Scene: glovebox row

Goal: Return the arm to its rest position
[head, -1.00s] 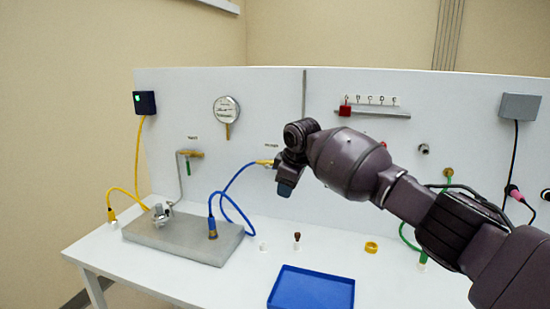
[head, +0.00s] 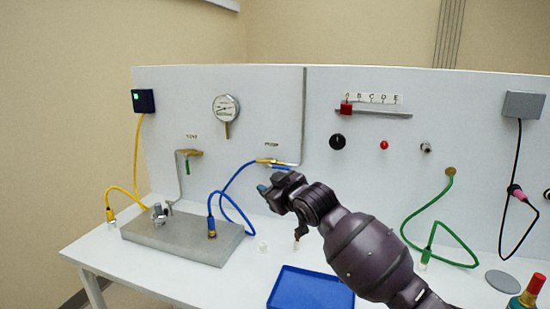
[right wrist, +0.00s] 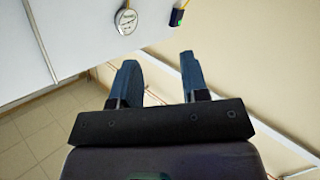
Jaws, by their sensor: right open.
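My right arm comes in from the lower right in the head view. Its gripper (head: 273,186) is in front of the white panel, above the table, and points to the left. In the right wrist view the two blue fingers of this gripper (right wrist: 160,78) are apart, with nothing between them. Beyond the fingers that view shows the beige wall and the tiled floor. My left gripper is in neither view.
The white table (head: 180,278) bears a grey metal block (head: 190,240) with yellow and blue hoses and a blue tray (head: 310,290). The white panel carries a gauge (head: 226,108), a red slider (head: 346,108) and a black knob (head: 338,142). A bottle (head: 526,294) stands at lower right.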

